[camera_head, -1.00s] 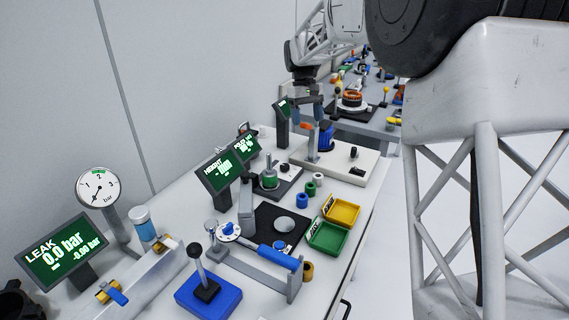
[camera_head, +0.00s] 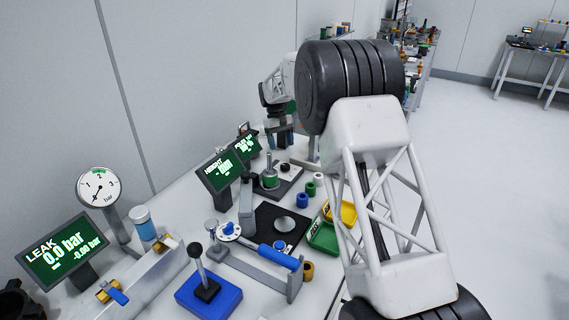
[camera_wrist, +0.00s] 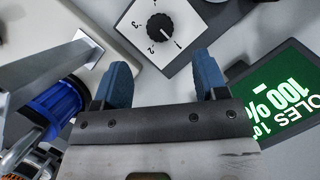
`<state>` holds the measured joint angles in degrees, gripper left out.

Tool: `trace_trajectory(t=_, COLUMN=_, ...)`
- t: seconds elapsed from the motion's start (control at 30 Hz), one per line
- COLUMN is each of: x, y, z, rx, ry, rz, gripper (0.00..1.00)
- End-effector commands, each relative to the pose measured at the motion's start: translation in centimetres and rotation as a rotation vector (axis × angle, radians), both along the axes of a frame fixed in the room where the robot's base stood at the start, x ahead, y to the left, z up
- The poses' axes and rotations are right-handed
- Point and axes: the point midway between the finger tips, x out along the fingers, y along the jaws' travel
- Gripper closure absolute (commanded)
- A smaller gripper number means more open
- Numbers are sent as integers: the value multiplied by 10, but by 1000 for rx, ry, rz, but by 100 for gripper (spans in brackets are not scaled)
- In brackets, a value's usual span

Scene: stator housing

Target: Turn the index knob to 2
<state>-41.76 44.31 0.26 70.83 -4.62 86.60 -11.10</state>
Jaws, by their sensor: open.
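The index knob (camera_wrist: 158,28) is a round black knob on a white square plate (camera_wrist: 182,15) at the top of the wrist view. The plate carries the marks 1, 2 and 3. The knob's white line points towards the 1. My gripper (camera_wrist: 160,62) is open, with its two blue fingers apart and nothing between them. The knob lies ahead of the fingertips, roughly between their lines, and I see no contact. In the head view my gripper (camera_head: 279,138) hangs over the bench's far end. I cannot make out the knob there.
A green screen (camera_wrist: 276,100) reading 100% stands close to the right finger. A blue cylinder (camera_wrist: 52,112) and a grey bracket (camera_wrist: 50,68) are on the left. In the head view, a green tray (camera_head: 323,238) and a blue-handled lever (camera_head: 278,256) lie nearer.

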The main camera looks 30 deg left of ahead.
Motion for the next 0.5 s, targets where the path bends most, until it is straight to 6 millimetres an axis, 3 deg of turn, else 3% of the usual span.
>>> trace_trajectory(t=0.5, x=1, y=0, z=-5, rx=-1, ry=0, rz=-1, gripper=34)
